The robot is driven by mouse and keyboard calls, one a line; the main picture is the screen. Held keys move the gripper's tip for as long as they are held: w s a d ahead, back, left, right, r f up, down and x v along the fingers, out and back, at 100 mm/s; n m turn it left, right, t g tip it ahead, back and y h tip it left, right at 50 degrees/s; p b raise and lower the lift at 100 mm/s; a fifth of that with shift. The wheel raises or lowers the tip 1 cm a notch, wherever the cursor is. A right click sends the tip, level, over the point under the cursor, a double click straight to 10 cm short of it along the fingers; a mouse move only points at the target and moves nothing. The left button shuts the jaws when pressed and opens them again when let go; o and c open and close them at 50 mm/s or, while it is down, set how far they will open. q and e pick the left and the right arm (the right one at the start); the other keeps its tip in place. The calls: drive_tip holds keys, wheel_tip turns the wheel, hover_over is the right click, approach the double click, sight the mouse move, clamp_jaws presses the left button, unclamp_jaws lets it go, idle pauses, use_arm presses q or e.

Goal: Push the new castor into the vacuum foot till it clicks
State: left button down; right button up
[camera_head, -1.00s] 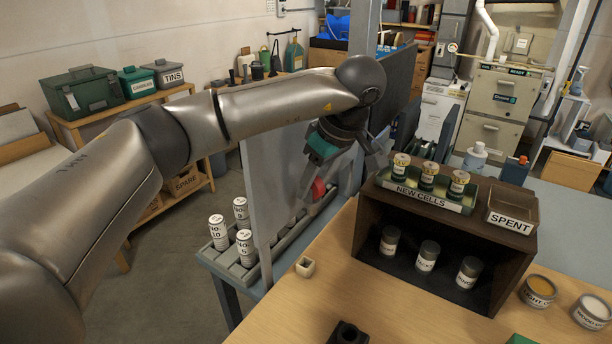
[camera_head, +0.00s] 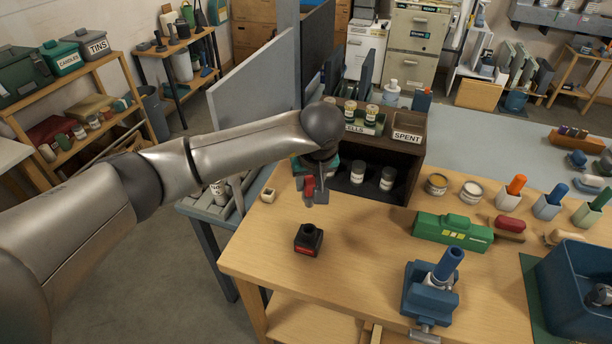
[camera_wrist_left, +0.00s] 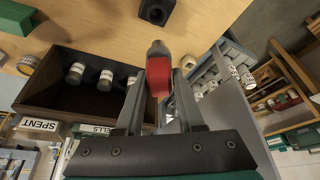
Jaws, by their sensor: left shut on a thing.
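My left gripper (camera_head: 309,194) is shut on a red piece with a dark grey end, which looks like the castor (camera_head: 308,186). In the left wrist view the castor (camera_wrist_left: 158,68) sits between the fingers, its grey end pointing away from the gripper. A black block with an opening on top and a red label, apparently the vacuum foot (camera_head: 309,240), stands upright on the wooden bench. It also shows at the top of the left wrist view (camera_wrist_left: 157,10). The castor is held above the bench, behind the foot and apart from it. My right gripper is not in view.
A dark shelf box (camera_head: 405,176) with cans stands just right of the gripper. A small pale cube (camera_head: 268,195) lies left. A green case (camera_head: 452,229), a blue vise (camera_head: 430,292) and a blue bin (camera_head: 575,295) are to the right. The bench around the foot is clear.

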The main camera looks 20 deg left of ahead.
sight(309, 206)
use_arm(q)
drive_tip(key=shift+w, duration=0.1)
wheel_tip(309, 206, down, 8)
drive_tip(key=b, duration=0.7)
drive_tip(key=shift+r+b, duration=0.1)
drive_tip(key=shift+b, duration=0.25)
drive_tip(key=shift+b, duration=0.35)
idle(0.8)
drive_tip(key=shift+f+b, duration=1.6)
drive_tip(key=shift+f, duration=0.2)
drive_tip(key=shift+c, duration=2.2)
unclamp_jaws()
